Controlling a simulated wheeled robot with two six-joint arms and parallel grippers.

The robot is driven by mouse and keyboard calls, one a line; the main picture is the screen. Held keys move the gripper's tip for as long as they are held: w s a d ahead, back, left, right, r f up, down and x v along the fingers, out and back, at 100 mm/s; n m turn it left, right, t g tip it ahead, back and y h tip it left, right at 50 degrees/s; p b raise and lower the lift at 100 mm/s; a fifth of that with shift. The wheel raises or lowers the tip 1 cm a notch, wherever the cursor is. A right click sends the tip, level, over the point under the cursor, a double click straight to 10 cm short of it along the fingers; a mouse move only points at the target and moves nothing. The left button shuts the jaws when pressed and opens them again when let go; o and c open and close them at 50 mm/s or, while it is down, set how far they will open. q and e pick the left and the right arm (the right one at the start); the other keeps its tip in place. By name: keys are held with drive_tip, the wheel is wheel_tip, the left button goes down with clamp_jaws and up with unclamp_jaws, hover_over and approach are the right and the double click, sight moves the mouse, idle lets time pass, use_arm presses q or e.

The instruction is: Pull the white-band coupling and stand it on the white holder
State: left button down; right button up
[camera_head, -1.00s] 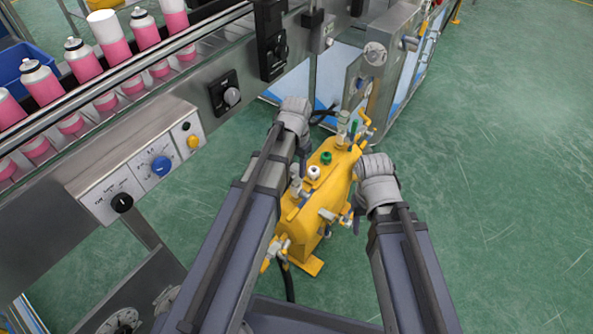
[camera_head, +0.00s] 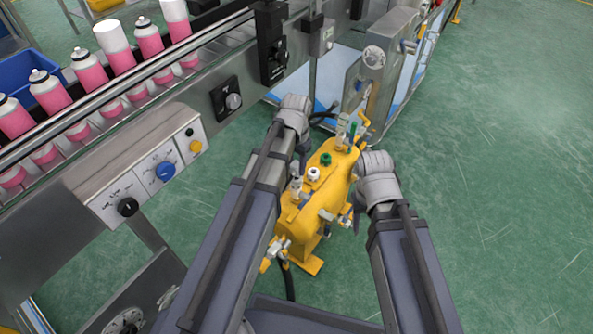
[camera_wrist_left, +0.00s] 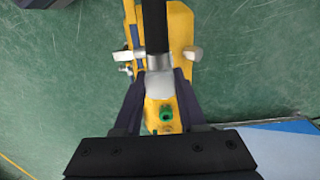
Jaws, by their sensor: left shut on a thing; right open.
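The yellow unit (camera_head: 318,208) stands on the floor between my arms, with the white holder (camera_head: 314,174) and a green holder (camera_head: 325,159) on top. My left gripper (camera_head: 301,172) points down at the unit's left side. In the left wrist view its fingers are shut on a pale silver coupling (camera_wrist_left: 160,85) with a black hose at its far end. The green holder (camera_wrist_left: 166,112) shows below the coupling, between the fingers. I cannot make out a white band or whether the coupling is clear of its seat. My right gripper (camera_head: 357,216) is open at the unit's right side.
A conveyor line with pink cans (camera_head: 88,69) and a control panel (camera_head: 150,178) fills the left side. A grey machine (camera_head: 380,65) stands behind the unit. A clear fitting (camera_head: 341,128) rises from the unit's back. The green floor on the right is clear.

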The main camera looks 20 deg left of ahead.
sight(296, 164)
use_arm(q)
drive_tip(key=shift+r+p, duration=1.7)
drive_tip(key=shift+r, duration=0.15)
use_arm(e)
drive_tip(key=shift+r, duration=1.85)
use_arm(q)
drive_tip(key=shift+f, duration=0.1)
